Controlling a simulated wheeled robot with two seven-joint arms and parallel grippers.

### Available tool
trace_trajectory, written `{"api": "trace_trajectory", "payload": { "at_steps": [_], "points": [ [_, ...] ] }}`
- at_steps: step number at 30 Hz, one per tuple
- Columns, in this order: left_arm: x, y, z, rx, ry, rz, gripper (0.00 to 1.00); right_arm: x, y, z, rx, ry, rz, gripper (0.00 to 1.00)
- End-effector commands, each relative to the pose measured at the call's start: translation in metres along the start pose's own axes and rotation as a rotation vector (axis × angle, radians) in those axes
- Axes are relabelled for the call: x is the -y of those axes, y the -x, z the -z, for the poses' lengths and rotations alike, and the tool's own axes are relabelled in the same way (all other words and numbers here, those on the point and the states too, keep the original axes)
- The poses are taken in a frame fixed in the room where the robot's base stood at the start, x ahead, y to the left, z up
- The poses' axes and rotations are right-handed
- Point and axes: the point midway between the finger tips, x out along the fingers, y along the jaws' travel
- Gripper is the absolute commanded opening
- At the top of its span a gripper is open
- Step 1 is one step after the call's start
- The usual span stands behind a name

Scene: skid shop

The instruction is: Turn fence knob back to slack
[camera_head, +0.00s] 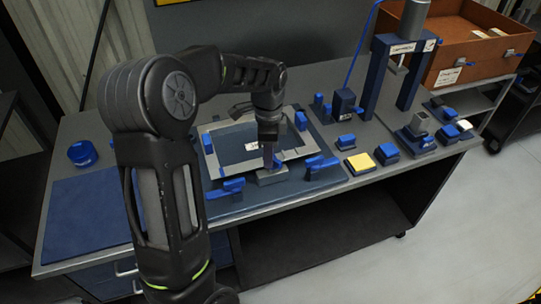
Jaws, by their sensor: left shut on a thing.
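My left arm comes in from the left and reaches over the bench. Its gripper (268,160) points down at the front edge of a light metal frame (212,128) on a dark blue plate (250,207). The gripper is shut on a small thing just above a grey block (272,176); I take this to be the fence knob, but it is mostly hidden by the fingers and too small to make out. Blue clamps stand around the frame, one at the front left (226,188) and one at the front right (322,164). My right gripper is out of view.
A blue press frame (372,75) stands at the back right, beside an orange bin (470,70). Several small blue fixtures and a yellow block (360,163) sit on the right of the bench. A blue mat (88,215) lies clear at the left, below a round blue container (82,153).

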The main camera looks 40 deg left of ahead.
Motion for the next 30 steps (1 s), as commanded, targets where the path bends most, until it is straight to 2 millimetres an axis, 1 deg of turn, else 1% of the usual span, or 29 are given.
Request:
{"api": "trace_trajectory", "payload": {
  "at_steps": [1,3,6,17,20,24,27,30],
  "points": [
    [0.0034,0.0027,0.0013,-0.006,0.062,0.015,0.05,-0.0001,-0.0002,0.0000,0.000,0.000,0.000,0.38],
    [0.0025,0.0028,0.0011,-0.007,0.148,0.014,0.05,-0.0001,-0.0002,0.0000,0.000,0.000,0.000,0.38],
    [0.0020,0.0028,0.0005,-0.008,0.218,0.014,0.06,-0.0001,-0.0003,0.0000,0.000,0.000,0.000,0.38],
    [0.0015,0.0029,0.0018,-0.010,0.238,0.013,0.07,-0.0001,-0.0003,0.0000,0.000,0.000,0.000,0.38],
    [0.0003,0.0032,0.0021,-0.011,0.313,0.013,0.07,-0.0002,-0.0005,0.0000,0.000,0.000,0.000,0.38],
    [-0.0025,0.0034,0.0020,-0.013,0.496,0.012,0.08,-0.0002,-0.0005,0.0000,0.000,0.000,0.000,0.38],
    [-0.0042,0.0033,0.0021,-0.014,0.593,0.011,0.09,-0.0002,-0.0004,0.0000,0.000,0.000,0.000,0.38],
    [-0.0046,0.0032,0.0023,-0.014,0.624,0.011,0.09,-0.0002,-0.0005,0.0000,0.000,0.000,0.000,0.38]
  ]
}}
